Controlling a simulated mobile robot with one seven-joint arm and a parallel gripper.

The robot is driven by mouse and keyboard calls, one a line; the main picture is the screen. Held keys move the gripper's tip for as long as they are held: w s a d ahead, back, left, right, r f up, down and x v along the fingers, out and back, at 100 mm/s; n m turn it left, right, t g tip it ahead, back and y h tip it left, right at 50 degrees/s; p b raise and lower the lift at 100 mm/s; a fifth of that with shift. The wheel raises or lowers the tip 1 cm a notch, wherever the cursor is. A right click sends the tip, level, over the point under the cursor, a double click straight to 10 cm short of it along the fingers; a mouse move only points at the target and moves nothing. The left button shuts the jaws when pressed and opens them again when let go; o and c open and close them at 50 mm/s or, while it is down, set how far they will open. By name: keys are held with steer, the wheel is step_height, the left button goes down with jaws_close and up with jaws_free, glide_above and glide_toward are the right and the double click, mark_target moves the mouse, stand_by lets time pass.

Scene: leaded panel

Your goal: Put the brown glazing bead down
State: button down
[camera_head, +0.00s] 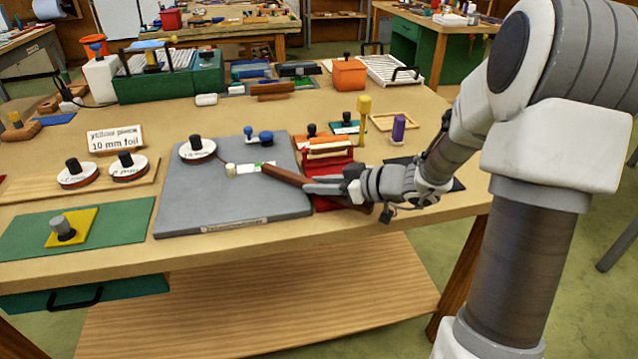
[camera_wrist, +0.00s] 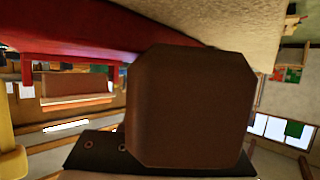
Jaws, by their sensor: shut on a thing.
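In the wrist view the bead (camera_wrist: 190,105) is a large brown block end that fills the middle. Whether the bead's underside rests on the board is hidden.
A red rack (camera_head: 330,168) with orange and white items stands just right of the board. A foil roll (camera_head: 197,150) lies on the board's back left, and blue knobbed tools (camera_head: 258,137) stand at its back edge. Yellow (camera_head: 364,115) and purple (camera_head: 398,128) posts stand behind my gripper.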

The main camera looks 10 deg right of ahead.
steer(key=shift+f+b, duration=0.15)
steer(key=shift+b, duration=0.15)
steer(key=c, duration=0.7)
jaws_free()
